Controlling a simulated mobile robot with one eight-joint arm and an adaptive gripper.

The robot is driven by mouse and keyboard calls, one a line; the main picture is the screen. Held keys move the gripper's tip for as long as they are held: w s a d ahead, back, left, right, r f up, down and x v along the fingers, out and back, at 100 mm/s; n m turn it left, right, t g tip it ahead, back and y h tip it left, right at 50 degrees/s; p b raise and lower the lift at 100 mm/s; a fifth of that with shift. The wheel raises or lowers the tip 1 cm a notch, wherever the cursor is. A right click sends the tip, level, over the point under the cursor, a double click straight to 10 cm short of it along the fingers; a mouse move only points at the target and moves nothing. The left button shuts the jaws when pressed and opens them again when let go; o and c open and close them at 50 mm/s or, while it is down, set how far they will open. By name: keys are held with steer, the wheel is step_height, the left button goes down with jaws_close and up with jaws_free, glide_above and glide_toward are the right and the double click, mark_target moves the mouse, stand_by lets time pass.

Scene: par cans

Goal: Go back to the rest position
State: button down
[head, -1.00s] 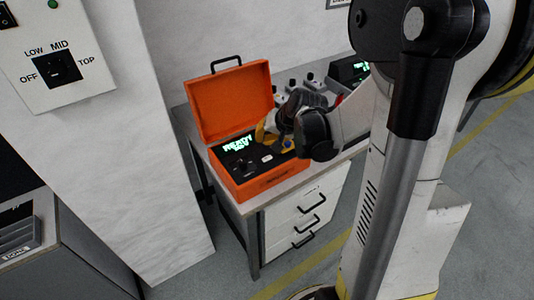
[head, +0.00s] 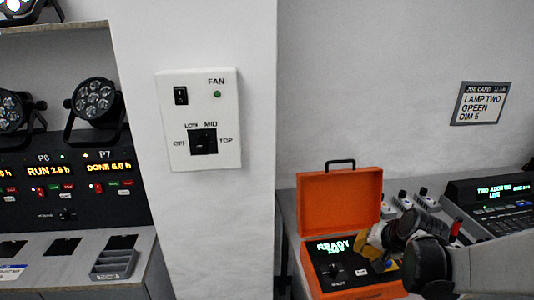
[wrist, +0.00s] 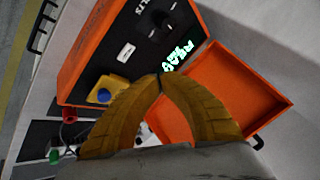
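My gripper (head: 368,257) hangs low over the right side of an open orange case (head: 340,208), at the lower right of the head view. In the wrist view its two yellow-brown fingers (wrist: 159,76) curve together and their tips meet, with nothing seen between them. The case's panel shows a lit READY display (head: 333,246), also seen in the wrist view (wrist: 178,56). A blue button on a yellow base (wrist: 103,95) sits left of the fingers. I cannot tell whether the fingertips touch the case.
A console (head: 492,192) with a lit screen stands right of the case. A fan box (head: 200,145) is on the wall pillar. A job card (head: 480,103) hangs on the wall. Lamps (head: 95,98) stand above a test panel at left. A small grey tray (head: 114,264) sits below.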

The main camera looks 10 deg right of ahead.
steer(key=s+a+r+n, duration=0.3)
steer(key=s+a+r, duration=0.1)
steer(key=s+a, duration=0.3)
steer(key=s+a+r+n+h, duration=0.1)
steer(key=s+a+r+n, duration=0.3)
steer(key=s+a, duration=0.3)
steer(key=s+r, duration=0.1)
steer(key=s, duration=0.3)
steer(key=shift+s+a+r, duration=0.15)
steer(key=shift+s, duration=0.1)
